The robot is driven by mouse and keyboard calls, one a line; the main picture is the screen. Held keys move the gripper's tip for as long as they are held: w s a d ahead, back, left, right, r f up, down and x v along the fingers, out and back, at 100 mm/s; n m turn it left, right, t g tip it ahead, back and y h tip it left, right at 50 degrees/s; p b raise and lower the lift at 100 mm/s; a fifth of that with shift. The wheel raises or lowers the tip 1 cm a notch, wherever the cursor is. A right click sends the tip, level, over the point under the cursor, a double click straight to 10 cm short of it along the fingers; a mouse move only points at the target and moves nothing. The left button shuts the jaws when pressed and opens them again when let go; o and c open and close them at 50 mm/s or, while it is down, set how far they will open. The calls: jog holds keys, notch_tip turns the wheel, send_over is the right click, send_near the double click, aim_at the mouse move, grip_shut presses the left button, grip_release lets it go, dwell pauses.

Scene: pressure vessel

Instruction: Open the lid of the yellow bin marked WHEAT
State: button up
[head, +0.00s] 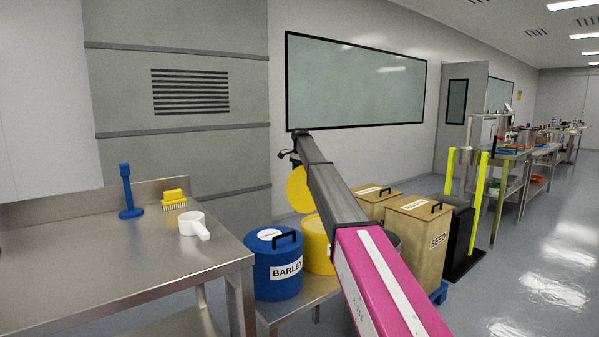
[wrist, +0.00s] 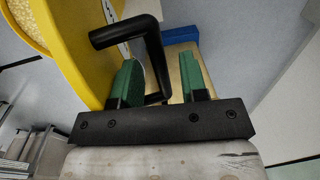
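The yellow bin (head: 316,243) stands right of the blue BARLEY bin, partly hidden behind my arm; no WHEAT marking is readable on it. Its round yellow lid (head: 299,190) is raised and stands steeply tilted above the bin. In the wrist view a yellow rim (wrist: 75,50) with a pale grainy surface inside fills the upper left. A black bar handle (wrist: 153,55) passes between the green fingertips of my gripper (wrist: 158,78). The fingers are apart, with a gap between the handle and the right finger. My gripper is not clear in the head view.
The blue BARLEY bin (head: 277,264) stands left of the yellow bin, on a low metal bench (head: 297,304). Tan bins, one marked SEED (head: 423,238), stand at right. A metal table (head: 130,255) at left holds a scoop (head: 194,225) and brushes. Open floor lies far right.

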jog(key=shift+w+a+f, duration=0.4)
jog(key=shift+a+f, duration=0.05)
jog(key=shift+f, duration=0.05)
notch_tip(320, 180, up, 12)
jog(key=s+d, duration=0.1)
jog(key=shift+s, duration=0.15)
jog(key=shift+d+f, duration=0.1)
